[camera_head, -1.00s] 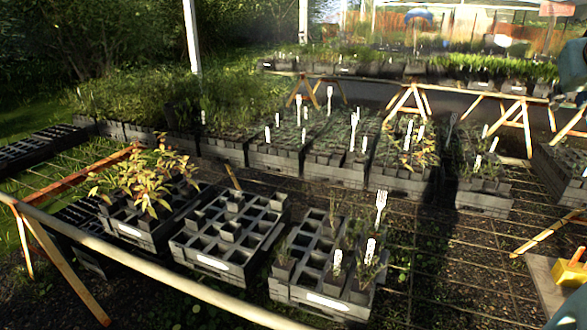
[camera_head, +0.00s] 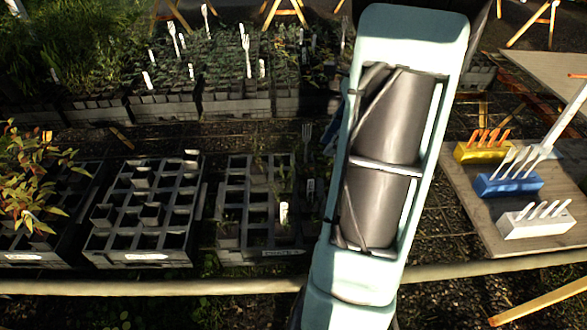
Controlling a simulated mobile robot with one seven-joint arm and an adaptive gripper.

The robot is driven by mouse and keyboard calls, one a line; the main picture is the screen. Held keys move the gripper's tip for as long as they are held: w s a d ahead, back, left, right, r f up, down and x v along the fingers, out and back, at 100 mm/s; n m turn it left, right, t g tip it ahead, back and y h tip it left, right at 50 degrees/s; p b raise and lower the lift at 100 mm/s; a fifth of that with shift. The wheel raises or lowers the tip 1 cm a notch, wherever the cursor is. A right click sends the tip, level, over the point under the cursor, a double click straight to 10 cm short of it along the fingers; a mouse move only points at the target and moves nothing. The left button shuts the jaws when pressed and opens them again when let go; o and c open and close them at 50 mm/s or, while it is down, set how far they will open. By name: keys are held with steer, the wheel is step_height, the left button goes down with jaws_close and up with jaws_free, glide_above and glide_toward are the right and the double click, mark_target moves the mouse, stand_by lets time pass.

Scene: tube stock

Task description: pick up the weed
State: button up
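No single plant stands out clearly as the weed. Thin green stems show in the right black cell tray (camera_head: 225,235) in the near row, around its white label (camera_head: 284,213). My pale blue arm covers the right side of that tray, so any plants there are hidden. My gripper is not visible; a bluish edge shows behind the arm, too little to tell what it is.
A middle tray (camera_head: 148,257) holds a few pots, and a yellow-leaved plant (camera_head: 35,185) stands at left. A wooden rail (camera_head: 150,287) crosses in front. A board (camera_head: 470,212) at right bears yellow (camera_head: 476,153), blue (camera_head: 508,185) and white (camera_head: 537,222) blocks holding labels.

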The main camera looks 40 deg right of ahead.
mark_target(308, 171)
steer(key=shift+y, duration=0.3)
steer(key=x, duration=0.7)
steer(key=a+b+x, duration=0.1)
steer(key=x, duration=0.3)
steer(key=shift+w+r, duration=0.15)
jaws_close()
